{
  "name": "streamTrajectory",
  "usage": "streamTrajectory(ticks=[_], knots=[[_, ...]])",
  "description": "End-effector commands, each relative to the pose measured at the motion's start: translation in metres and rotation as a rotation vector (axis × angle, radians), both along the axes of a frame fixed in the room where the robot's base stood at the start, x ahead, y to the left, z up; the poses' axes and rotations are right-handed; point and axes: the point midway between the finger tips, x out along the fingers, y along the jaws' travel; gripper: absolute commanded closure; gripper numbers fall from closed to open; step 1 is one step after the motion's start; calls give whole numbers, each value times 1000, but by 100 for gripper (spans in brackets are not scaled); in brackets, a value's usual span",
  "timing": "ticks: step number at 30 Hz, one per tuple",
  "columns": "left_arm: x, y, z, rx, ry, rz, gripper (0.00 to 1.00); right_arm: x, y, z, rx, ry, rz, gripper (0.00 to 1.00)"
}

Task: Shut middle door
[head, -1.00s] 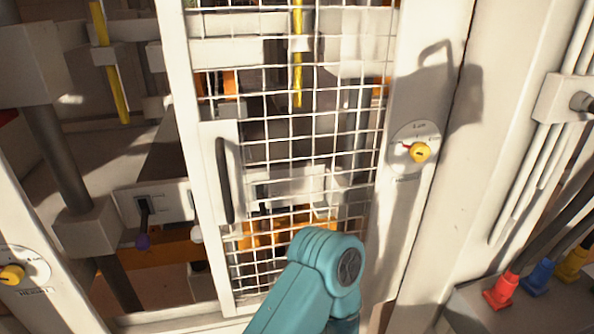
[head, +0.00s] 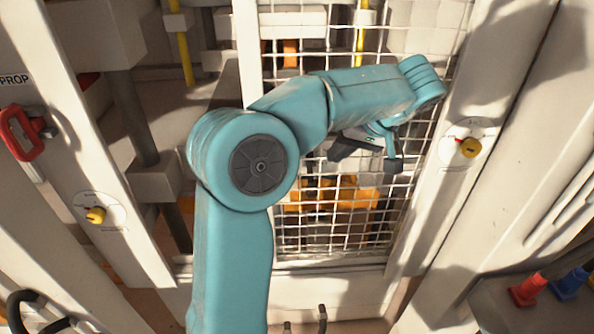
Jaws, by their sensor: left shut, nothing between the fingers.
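The middle door (head: 250,65) is a wire-mesh panel (head: 320,245) in a white frame, right of centre in the head view. To the left of its frame, an uncovered gap shows the machine's inside. My teal left arm crosses in front of the door and hides its dark handle and part of its left edge. My left gripper (head: 375,152) is in front of the mesh, right of the door's left edge. It is shut and empty; whether it touches the mesh I cannot tell. My right gripper is not in view.
Yellow knobs sit on the left post (head: 97,215) and right post (head: 468,148). A red handle (head: 22,132) is on the left near a PROP label. Yellow rods (head: 182,50) and a grey column (head: 130,115) stand inside. Red and blue plugs (head: 528,290) are at lower right.

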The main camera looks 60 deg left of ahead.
Motion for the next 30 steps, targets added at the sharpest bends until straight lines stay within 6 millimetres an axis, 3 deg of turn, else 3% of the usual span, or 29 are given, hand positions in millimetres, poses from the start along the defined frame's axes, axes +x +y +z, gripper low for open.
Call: streamTrajectory(ticks=[5, 16, 22, 30], knots=[[-8, 12, -20, 1, 7, 5, 100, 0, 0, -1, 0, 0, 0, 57], [-29, 50, -85, -3, 8, 3, 100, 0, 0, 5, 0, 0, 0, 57], [-55, 60, -87, -1, 4, 3, 100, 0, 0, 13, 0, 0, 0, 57], [-62, 63, -90, -2, 4, -1, 100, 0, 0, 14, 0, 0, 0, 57]])
